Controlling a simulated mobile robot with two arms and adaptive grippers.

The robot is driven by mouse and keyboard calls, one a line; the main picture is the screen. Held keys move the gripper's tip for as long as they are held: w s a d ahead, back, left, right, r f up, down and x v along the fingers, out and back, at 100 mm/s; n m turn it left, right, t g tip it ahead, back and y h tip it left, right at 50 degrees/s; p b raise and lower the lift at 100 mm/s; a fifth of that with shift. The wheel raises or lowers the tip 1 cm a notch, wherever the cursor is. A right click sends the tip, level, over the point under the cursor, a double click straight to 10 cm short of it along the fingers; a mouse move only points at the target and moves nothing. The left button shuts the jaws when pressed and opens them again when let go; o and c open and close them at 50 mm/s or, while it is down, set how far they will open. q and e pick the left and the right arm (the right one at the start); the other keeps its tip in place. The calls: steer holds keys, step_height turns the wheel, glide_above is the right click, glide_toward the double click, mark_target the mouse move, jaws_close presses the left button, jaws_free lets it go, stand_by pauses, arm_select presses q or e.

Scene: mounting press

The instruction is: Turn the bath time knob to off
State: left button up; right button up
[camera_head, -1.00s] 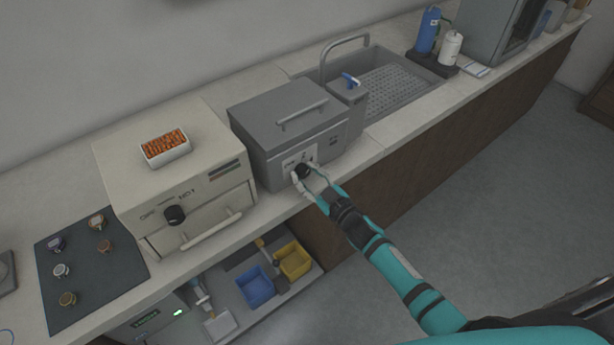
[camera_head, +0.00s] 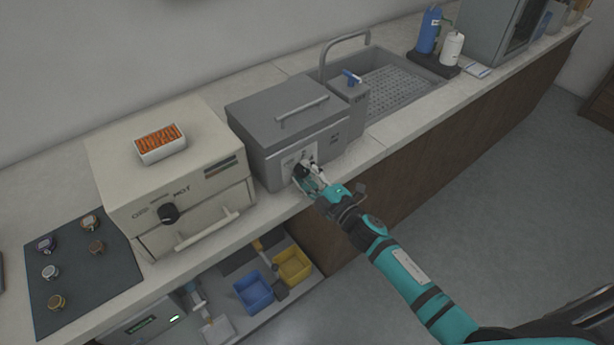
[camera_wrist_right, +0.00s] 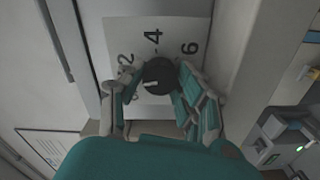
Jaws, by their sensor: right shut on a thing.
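The bath time knob (camera_wrist_right: 158,76) is a round black knob on a pale dial plate (camera_wrist_right: 135,40), on the front of the grey bath (camera_head: 285,115). In the right wrist view the numbers 2, 4 and 6 show around it, and a short white mark on the knob points toward the left side. My right gripper (camera_wrist_right: 150,88) is shut on the knob, one finger on each side. In the head view the right gripper (camera_head: 301,176) partly hides the knob and the lower dial. The off mark cannot be made out. My left gripper is not in view.
A beige oven (camera_head: 170,185) with its own black knob and a white tray of orange pieces stands left of the bath. A sink (camera_head: 400,80) is to the right. Blue and yellow bins (camera_head: 255,290) sit on the shelf below.

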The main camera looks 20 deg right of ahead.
steer(key=n+b, duration=0.1)
steer(key=n, duration=0.4)
steer(key=shift+f+n+b, duration=0.1)
steer(key=shift+n+b, duration=0.2)
steer(key=shift+b, duration=0.05)
stand_by(0.4)
steer(key=o, duration=1.1)
steer(key=shift+o, duration=0.2)
steer(key=v, duration=1.2)
